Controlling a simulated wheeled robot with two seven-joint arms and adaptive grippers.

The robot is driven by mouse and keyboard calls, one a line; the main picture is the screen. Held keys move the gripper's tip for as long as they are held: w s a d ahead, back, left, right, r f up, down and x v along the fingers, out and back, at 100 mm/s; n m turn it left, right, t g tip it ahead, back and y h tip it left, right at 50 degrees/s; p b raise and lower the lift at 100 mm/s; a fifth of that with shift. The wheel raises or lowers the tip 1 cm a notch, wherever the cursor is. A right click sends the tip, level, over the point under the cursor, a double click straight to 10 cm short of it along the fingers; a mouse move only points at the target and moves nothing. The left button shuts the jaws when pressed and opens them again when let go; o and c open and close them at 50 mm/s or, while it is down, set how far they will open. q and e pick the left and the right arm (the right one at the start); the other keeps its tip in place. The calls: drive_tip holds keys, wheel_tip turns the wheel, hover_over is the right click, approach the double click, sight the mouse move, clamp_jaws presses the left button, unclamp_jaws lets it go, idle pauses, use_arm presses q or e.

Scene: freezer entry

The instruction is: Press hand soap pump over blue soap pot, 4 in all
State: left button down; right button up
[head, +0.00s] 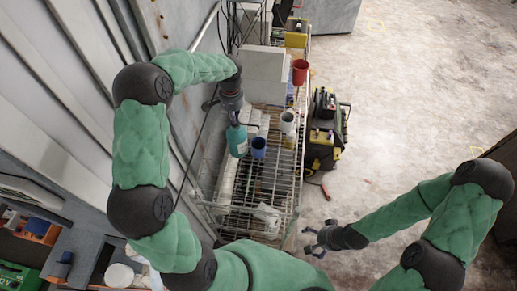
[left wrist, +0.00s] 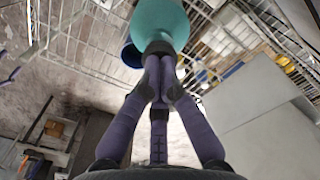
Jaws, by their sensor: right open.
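The teal hand soap bottle (head: 237,141) stands on the wire rack, with a dark spout showing at its top. The blue soap pot (head: 259,147) is just right of it. My left gripper (head: 236,119) is directly above the bottle at its pump; in the left wrist view its fingers (left wrist: 160,62) are drawn together, with the teal bottle (left wrist: 160,18) right beyond the tips and part of the blue pot (left wrist: 130,56) beside it. Whether the tips touch the pump is hard to tell. My right gripper (head: 318,242) is open and empty, away from the rack.
The wire rack (head: 245,212) also bears a white cup (head: 287,122), a red cup (head: 300,72) and white boxes (head: 264,66) behind the bottle. A black and yellow machine (head: 323,130) stands on the floor right of the rack. The floor further right is clear.

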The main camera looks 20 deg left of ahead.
use_arm(q)
drive_tip(key=shift+r+p, duration=0.9)
drive_tip(key=shift+r, duration=0.75)
drive_tip(key=shift+f, duration=0.15)
drive_tip(key=shift+f+b, duration=1.3)
drive_tip(key=shift+f, duration=0.5)
drive_tip(key=shift+s, duration=0.1)
drive_tip(key=shift+r, duration=0.1)
drive_tip(key=shift+r+p, duration=1.1)
drive_tip(key=shift+r, duration=0.75)
drive_tip(key=shift+r, duration=0.1)
wheel_tip(320, 180, up, 6)
drive_tip(key=p, duration=0.3)
drive_tip(key=shift+p, duration=0.3)
